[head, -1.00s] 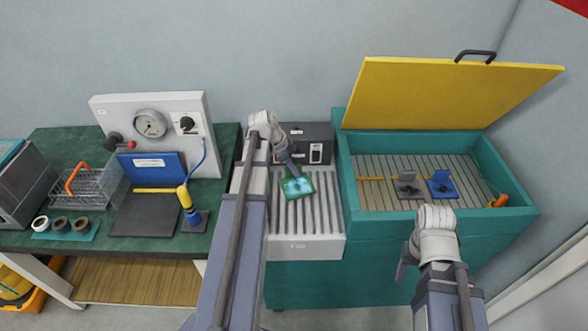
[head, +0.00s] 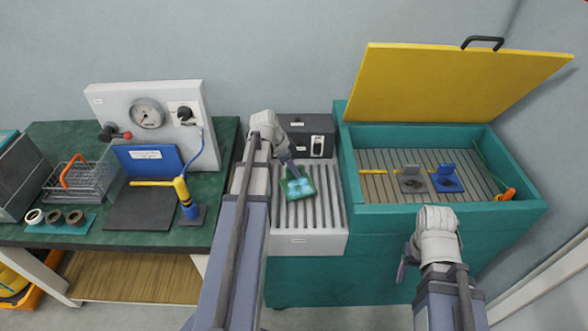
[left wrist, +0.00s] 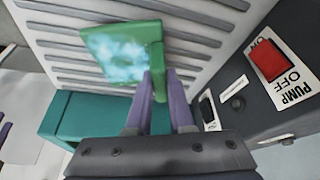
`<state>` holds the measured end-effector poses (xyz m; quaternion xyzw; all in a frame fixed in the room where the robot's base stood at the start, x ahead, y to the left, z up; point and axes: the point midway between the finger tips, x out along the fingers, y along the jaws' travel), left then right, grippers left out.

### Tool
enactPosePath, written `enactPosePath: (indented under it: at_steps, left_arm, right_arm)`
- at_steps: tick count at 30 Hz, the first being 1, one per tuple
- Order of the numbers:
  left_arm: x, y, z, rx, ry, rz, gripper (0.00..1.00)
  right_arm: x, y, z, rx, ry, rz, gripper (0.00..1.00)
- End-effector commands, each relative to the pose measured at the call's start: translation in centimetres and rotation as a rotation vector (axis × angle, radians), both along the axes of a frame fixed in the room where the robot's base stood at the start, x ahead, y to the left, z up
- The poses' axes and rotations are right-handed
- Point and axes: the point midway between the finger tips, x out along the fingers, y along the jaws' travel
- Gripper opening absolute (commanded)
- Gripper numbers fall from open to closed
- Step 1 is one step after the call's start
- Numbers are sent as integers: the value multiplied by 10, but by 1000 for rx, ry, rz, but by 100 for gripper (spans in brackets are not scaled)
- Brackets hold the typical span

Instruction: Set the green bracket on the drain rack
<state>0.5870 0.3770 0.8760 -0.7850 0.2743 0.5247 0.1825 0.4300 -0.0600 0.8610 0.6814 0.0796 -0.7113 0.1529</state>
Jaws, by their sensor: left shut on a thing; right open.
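The green bracket (head: 298,187) is over the ribbed grey drain rack (head: 311,220), toward its upper left part. It has a pale blue, glossy patch on its face. My left gripper (head: 289,170) is shut on the bracket's edge. In the left wrist view the two fingers (left wrist: 159,88) pinch an upright flange of the bracket (left wrist: 125,52), with the rack's slats (left wrist: 205,50) behind it. I cannot tell whether the bracket touches the slats. My right gripper (head: 405,262) is open and empty in front of the teal tank; its fingers are partly hidden by the arm.
A dark pump box (head: 310,138) with a red switch (left wrist: 268,60) stands behind the rack. The teal tank (head: 440,220) at right has its yellow lid (head: 450,85) up; a grey bracket (head: 411,180) and a blue bracket (head: 447,178) are inside. A green bench (head: 90,235) stands left.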

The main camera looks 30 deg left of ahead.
Motion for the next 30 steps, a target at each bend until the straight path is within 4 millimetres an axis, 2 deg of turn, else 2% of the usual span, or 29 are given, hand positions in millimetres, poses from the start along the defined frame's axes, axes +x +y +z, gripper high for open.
enactPosePath:
  at_steps: [30]
  left_arm:
    - [0, 0, -14, -1, -1, 0, 0]
  right_arm:
    - [0, 0, -14, 0, 0, 0, 62]
